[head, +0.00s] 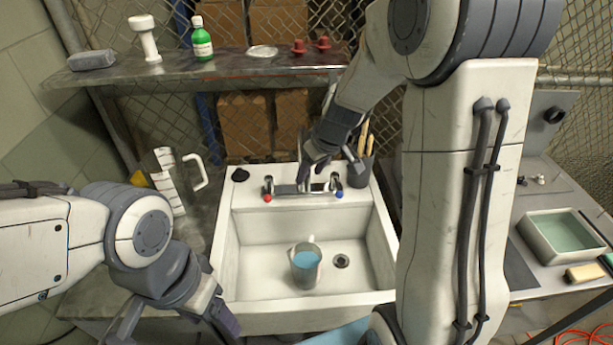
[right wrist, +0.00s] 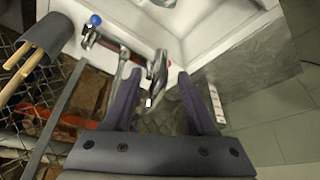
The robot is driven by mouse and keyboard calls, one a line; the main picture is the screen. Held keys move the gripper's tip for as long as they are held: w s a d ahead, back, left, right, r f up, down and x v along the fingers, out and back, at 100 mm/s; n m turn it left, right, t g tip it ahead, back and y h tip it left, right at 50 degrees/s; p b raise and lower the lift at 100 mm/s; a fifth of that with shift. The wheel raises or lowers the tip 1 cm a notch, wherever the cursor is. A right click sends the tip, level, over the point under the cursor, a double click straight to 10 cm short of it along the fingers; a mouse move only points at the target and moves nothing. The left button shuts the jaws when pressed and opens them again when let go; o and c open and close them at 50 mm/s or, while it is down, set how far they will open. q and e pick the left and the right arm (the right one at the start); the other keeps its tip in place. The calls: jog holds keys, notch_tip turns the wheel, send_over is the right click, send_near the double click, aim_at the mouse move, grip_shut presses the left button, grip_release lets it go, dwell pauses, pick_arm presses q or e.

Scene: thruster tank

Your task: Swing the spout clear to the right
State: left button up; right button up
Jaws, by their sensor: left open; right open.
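The white sink (head: 232,255) stands in the middle of the head view. Its metal faucet (head: 285,189) is on the back ledge, with a red-marked tap at left and a blue-marked tap at right. My right gripper (head: 312,172) is open and close over the faucet from behind and above. In the right wrist view, the metal spout (right wrist: 157,72) shows between the two open fingers of my right gripper (right wrist: 161,108); contact cannot be told. The gripper partly hides the spout in the head view. My left gripper (head: 185,335) is open and empty at the sink's front left.
A measuring jug (head: 306,268) with blue liquid stands in the basin left of the drain (head: 341,261). A tool cup (head: 360,172) stands right of the faucet. A shelf (head: 220,66) runs behind, above the sink.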

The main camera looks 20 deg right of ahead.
jog(key=shift+x, duration=2.05)
grip_shut()
